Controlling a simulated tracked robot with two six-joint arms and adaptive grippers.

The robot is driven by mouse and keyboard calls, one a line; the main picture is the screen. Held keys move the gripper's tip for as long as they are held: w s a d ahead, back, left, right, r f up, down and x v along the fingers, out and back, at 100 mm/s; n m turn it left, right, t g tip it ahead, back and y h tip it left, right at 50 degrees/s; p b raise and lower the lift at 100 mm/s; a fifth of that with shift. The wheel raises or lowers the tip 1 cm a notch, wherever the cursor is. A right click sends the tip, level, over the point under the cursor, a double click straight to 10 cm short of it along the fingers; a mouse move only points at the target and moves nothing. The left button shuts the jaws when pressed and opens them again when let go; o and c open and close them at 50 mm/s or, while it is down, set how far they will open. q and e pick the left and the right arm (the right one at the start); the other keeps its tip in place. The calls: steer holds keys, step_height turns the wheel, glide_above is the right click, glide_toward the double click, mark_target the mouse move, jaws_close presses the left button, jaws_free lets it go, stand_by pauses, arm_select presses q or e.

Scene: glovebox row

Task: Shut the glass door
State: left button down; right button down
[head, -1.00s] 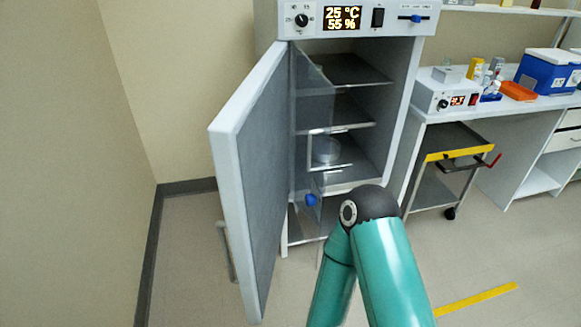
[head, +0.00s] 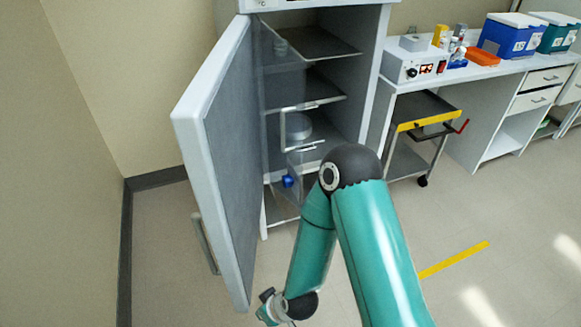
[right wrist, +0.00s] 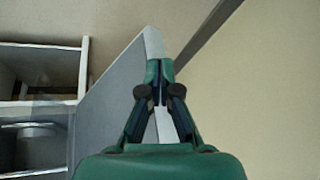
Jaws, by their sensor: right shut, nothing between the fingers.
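The glass door (head: 262,75) is a clear pane in front of the shelves of a white cabinet. It stands partly open, swung out from the cabinet's left side. The thick outer door (head: 232,150) is also wide open, on the left. My right arm reaches in from the bottom of the head view, its wrist low beside the outer door; the fingers cannot be made out there. In the right wrist view my right gripper (right wrist: 160,90) is shut and empty, its tips overlapping the outer door's white edge in the picture. Whether they touch it I cannot tell. My left gripper is out of view.
Shelves (head: 325,90) inside the cabinet hold a round glass dish (head: 298,127). A blue knob (head: 287,181) shows low at the opening. A cart with a yellow edge (head: 425,120) and a bench stand to the right.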

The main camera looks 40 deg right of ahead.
steer(key=w+d+r+n+t+h+b, duration=0.25)
steer(key=w+d+r+n+t, duration=0.2)
steer(key=w+r, duration=0.3)
step_height(320, 180, up, 19)
steer(key=n+t+h, duration=0.6)
steer(key=t+h, duration=0.1)
steer(key=h, duration=0.2)
glide_above(291, 164)
steer(key=s+a, duration=0.4)
steer(key=shift+s+d+f+g+y+p, duration=0.2)
steer(key=shift+s+d+g+y+p, duration=0.1)
steer(key=shift+d+y+p, duration=0.15)
steer(key=shift+h, duration=0.3)
